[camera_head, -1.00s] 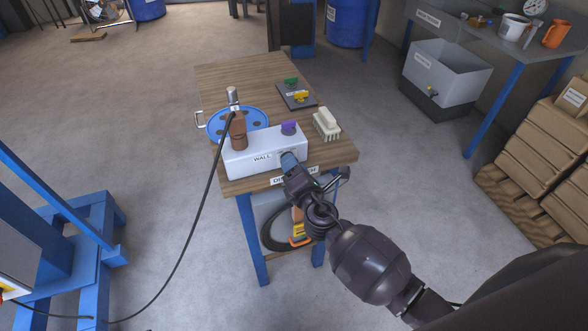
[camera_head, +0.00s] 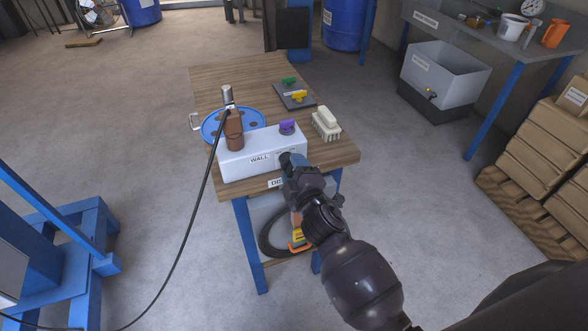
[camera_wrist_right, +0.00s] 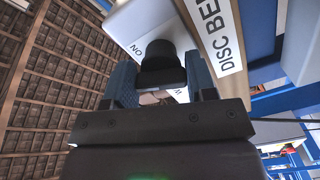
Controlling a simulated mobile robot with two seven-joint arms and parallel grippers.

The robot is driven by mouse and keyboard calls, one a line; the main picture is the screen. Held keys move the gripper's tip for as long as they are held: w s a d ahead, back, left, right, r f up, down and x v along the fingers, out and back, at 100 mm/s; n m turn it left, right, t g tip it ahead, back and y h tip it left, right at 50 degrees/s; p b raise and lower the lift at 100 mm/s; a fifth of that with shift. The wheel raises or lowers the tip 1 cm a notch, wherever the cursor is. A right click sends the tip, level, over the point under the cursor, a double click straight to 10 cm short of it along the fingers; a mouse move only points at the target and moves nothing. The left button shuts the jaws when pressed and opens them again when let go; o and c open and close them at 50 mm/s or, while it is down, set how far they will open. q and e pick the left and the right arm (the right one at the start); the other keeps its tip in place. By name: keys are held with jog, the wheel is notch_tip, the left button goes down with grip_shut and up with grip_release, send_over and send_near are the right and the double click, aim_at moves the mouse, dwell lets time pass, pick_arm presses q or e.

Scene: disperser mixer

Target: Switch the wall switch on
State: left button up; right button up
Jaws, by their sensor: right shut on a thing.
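The wall switch unit is a white box (camera_head: 241,162) marked WALL at the front of the wooden bench. A brown plug (camera_head: 235,129) and a purple knob (camera_head: 287,127) stand on its top. My right gripper (camera_head: 288,160) is at the right end of its front face. In the right wrist view, its two blue fingers (camera_wrist_right: 160,88) are shut on a black knob (camera_wrist_right: 160,65), one on each side. The lettering ON shows beside the knob on the white face. The knob is mostly hidden by my gripper in the head view. My left gripper is not in view.
The wooden bench (camera_head: 210,80) also holds a blue disc (camera_head: 254,114), a white brush (camera_head: 326,122) and a dark plate with green and yellow knobs (camera_head: 294,96). A black cable (camera_head: 192,235) runs from the plug area to the floor. A blue frame (camera_head: 95,235) stands at left.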

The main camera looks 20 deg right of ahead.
jog(key=shift+f+m+p, duration=0.1)
jog(key=shift+m+p, duration=0.25)
jog(key=shift+m, duration=1.95)
jog(key=o, duration=0.9)
jog(key=shift+o, duration=0.2)
jog(key=s, duration=1)
jog(key=shift+s, duration=0.4)
jog(key=shift+d, duration=0.15)
